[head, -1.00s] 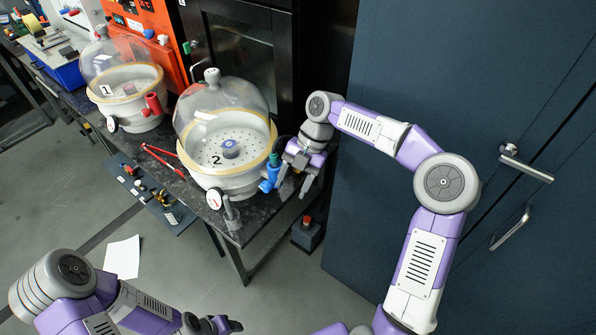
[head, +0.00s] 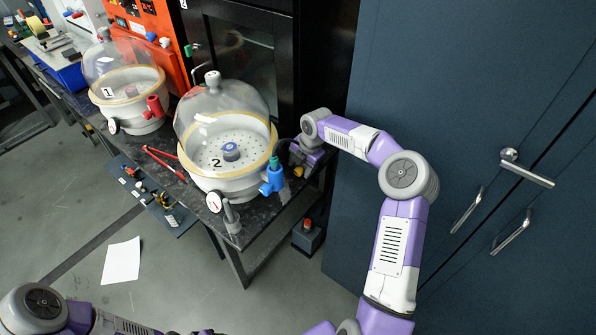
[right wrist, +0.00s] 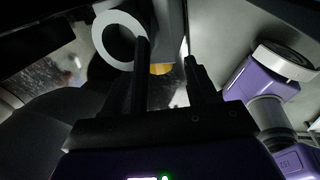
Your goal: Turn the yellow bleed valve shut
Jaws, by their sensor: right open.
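A small yellow part (head: 298,171), likely the yellow bleed valve, shows at the table's right end, just right of the blue valve on chamber 2. In the right wrist view a yellow patch (right wrist: 160,69) shows between my finger tips, partly hidden by the left finger. My right gripper (head: 301,161) is beside it at the back right of chamber 2, with its fingers mostly hidden in the head view. In the right wrist view the right gripper (right wrist: 167,62) is open, fingers apart; I cannot tell whether they touch the valve.
Glass-domed chamber 2 (head: 228,185) with its blue valve (head: 271,179) and gauge (head: 214,201) stands close left of the right gripper. A black cabinet (head: 240,50) is behind; blue-grey doors (head: 440,90) are at right. Red-handled pliers (head: 162,160) lie on the table.

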